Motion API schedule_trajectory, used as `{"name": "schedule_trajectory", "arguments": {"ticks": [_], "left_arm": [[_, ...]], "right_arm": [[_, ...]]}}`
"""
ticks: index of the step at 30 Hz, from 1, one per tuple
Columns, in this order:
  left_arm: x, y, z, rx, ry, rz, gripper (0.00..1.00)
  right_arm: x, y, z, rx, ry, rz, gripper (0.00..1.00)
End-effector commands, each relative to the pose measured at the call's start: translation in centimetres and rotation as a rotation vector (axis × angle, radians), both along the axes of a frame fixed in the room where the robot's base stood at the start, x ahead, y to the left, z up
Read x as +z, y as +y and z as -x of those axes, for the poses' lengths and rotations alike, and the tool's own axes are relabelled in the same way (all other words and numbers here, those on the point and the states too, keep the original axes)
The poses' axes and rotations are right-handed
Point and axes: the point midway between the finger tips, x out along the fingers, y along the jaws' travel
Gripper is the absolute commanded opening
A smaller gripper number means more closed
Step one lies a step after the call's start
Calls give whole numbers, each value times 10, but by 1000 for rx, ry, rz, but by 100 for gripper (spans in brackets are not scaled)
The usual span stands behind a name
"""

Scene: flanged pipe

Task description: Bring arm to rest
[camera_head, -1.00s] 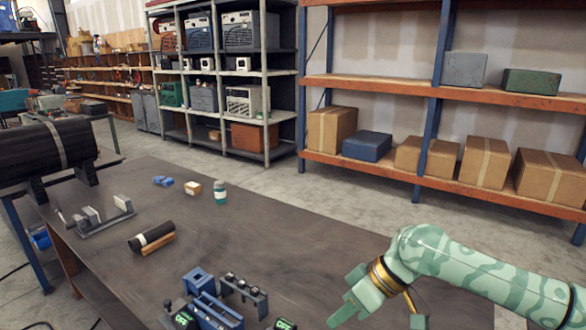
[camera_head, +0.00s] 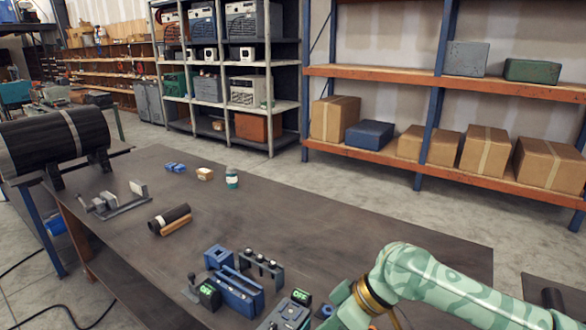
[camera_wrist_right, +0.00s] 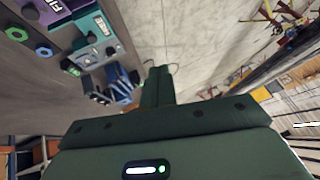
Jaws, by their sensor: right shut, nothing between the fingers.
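My right arm (camera_head: 455,290), pale green with a camouflage pattern, comes in from the lower right of the head view, over the near right part of the dark workbench (camera_head: 330,225). Its wrist bends down near the bottom edge, so the fingertips are not clear there. In the right wrist view my right gripper (camera_wrist_right: 157,84) shows its dark green fingers together, with nothing between them. The fingers appear apart from the devices at the upper left of that view. My left gripper is not in view.
Close to the right wrist stand a blue device with a green display (camera_head: 237,292), a grey box with a display (camera_head: 290,312) and a small rack (camera_head: 262,266). A black cylinder (camera_head: 170,217) lies farther left. A large black pipe (camera_head: 55,140) rests at far left. The bench's middle is clear.

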Motion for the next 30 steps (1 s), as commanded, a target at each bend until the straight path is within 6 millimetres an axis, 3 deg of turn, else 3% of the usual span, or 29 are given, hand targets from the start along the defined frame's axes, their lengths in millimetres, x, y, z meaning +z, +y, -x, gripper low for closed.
{"name": "schedule_trajectory", "arguments": {"ticks": [9, 14, 17, 20, 24, 30], "left_arm": [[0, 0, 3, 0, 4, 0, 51], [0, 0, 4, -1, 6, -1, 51], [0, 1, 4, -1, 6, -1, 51], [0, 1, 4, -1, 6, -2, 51], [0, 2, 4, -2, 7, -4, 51], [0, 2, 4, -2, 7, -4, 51]], "right_arm": [[-33, 31, 35, 59, -222, -18, 0], [-47, 24, 49, -36, -403, 14, 0], [-59, -14, 58, -179, -508, 124, 0], [-70, -68, 74, -316, -558, 286, 0], [-81, -140, 106, -450, -564, 523, 0], [-83, -217, 158, -546, -524, 810, 0]]}}
